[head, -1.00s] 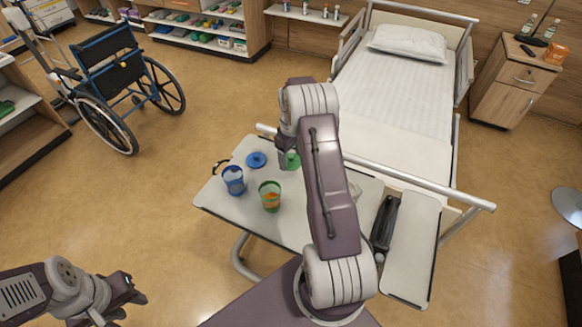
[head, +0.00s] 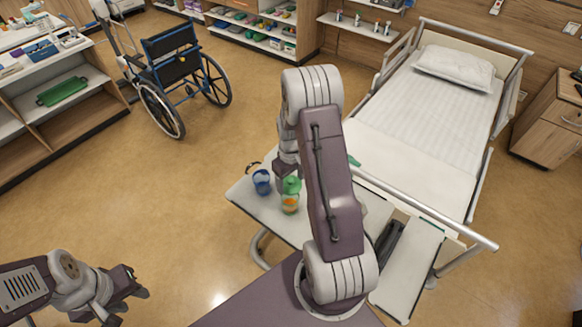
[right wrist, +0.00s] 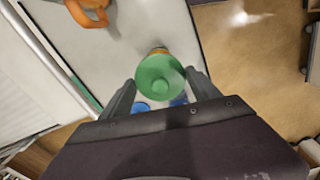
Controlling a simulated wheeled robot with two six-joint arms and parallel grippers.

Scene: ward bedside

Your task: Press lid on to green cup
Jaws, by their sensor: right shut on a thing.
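The green lid (head: 291,184) is between the fingers of my right gripper (head: 287,178). In the right wrist view the round green lid with its knob (right wrist: 160,77) sits between the two fingers of my right gripper (right wrist: 160,82), shut on it. Whether lid and rim touch, I cannot tell. My left gripper (head: 133,284) is off the table at lower left, empty; its finger gap is unclear.
A blue cup (head: 262,183) stands left of the green cup on the table (head: 245,196). An orange thing (right wrist: 90,12) lies at the top of the wrist view. The bed rail (head: 430,214) runs beside the table. A wheelchair (head: 180,75) stands at back left.

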